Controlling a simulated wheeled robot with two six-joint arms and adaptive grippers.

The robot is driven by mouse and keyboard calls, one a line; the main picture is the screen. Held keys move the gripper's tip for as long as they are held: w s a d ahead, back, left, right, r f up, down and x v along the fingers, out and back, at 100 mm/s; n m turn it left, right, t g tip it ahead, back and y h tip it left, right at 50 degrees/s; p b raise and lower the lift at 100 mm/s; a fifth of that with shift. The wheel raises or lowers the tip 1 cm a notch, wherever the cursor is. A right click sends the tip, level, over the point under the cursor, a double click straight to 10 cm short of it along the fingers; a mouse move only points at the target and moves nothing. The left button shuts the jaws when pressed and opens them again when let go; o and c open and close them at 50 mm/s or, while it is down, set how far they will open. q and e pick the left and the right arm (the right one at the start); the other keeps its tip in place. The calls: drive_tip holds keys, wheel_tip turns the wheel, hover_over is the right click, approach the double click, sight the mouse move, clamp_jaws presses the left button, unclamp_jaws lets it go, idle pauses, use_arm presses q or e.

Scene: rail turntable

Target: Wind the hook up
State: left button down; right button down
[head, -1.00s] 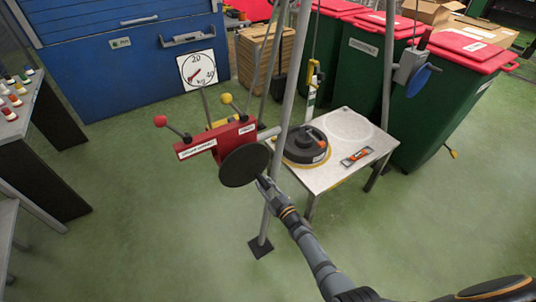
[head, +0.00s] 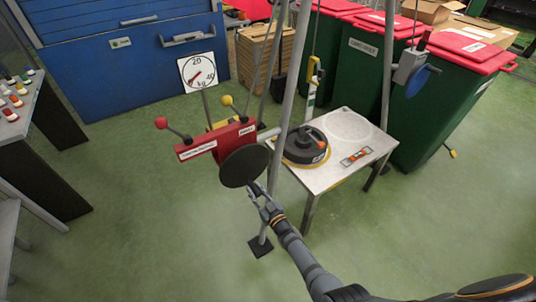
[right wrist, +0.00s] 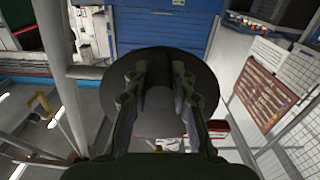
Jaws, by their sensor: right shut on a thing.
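A red winch box (head: 215,144) with a red-knobbed and a yellow-knobbed lever carries a dark round wheel (head: 243,166) on its near side. My right gripper (head: 262,196) is at the lower right edge of the wheel, shut on the wheel's handle (head: 254,187), which is mostly hidden. In the right wrist view, the fingers (right wrist: 158,95) stand on both sides of a dark handle in front of the wheel (right wrist: 158,60). My left gripper is not in view.
A black round weight (head: 303,146) and an orange level (head: 356,156) are on the white table (head: 330,178). Grey frame posts (head: 286,95) stand beside the winch. A dial (head: 197,72) is behind it. Green bins (head: 363,75) stand behind. Front floor is clear.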

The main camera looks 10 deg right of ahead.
drive_tip(key=shift+s+a+f+m, duration=0.25)
drive_tip(key=shift+s+a+m, duration=0.15)
drive_tip(key=shift+a+m, duration=0.2)
drive_tip(key=shift+s+a+r+m+p, duration=0.15)
drive_tip(key=shift+a+m+p, duration=0.3)
drive_tip(key=shift+m, duration=0.15)
drive_tip(key=shift+s+a+r+m+p, duration=0.15)
drive_tip(key=shift+a+m, duration=0.25)
drive_tip(key=shift+m, duration=0.2)
drive_tip(key=shift+s+a+m+p, duration=0.15)
drive_tip(key=shift+a+m, duration=0.25)
drive_tip(key=shift+m, duration=0.2)
drive_tip(key=c, duration=0.9)
unclamp_jaws()
drive_tip(key=shift+w+r, duration=0.1)
drive_tip(key=shift+r, duration=0.05)
